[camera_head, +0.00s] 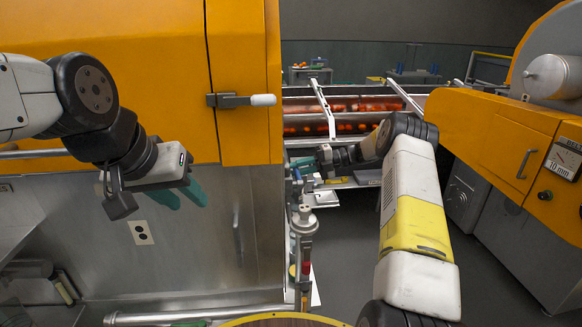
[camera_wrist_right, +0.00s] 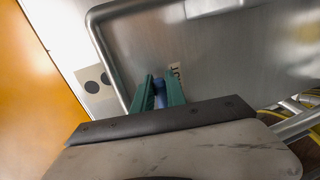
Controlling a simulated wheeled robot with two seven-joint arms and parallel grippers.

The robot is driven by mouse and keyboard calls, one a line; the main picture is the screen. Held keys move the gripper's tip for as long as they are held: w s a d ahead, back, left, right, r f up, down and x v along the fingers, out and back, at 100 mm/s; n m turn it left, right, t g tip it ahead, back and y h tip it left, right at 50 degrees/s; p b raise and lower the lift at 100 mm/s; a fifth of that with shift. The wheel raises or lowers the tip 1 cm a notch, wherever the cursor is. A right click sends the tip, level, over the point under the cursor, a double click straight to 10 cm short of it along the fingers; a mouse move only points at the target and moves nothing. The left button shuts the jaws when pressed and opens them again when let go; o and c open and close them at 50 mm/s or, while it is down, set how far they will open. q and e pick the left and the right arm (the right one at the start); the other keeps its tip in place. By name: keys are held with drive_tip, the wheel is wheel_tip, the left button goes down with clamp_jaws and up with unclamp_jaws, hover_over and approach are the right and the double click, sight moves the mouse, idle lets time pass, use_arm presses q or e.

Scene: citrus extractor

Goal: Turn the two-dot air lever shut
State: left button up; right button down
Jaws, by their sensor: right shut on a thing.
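In the right wrist view a blue lever handle (camera_wrist_right: 160,92) stands between the green fingers of my right gripper (camera_wrist_right: 160,84). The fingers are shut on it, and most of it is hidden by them. A pale plate with two dark dots (camera_wrist_right: 95,80) is to the left of the fingers, beside a grey metal panel. In the head view my right gripper (camera_head: 298,168) is at the end of the arm, small and partly hidden, near a metal post.
An orange machine housing (camera_head: 120,70) with a latch handle (camera_head: 240,100) is at the left. A metal post (camera_head: 303,225) stands near the centre. A conveyor with orange fruit (camera_head: 345,118) runs behind. Another orange machine (camera_head: 500,135) is at the right, with clear floor before it.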

drive_tip(key=c, duration=1.3)
unclamp_jaws()
drive_tip(key=shift+c, duration=0.2)
drive_tip(key=d+r, duration=0.1)
drive_tip(key=d, duration=0.6)
drive_tip(key=shift+w+d+r, duration=0.15)
drive_tip(key=shift+d, duration=0.2)
drive_tip(key=shift+r, duration=0.1)
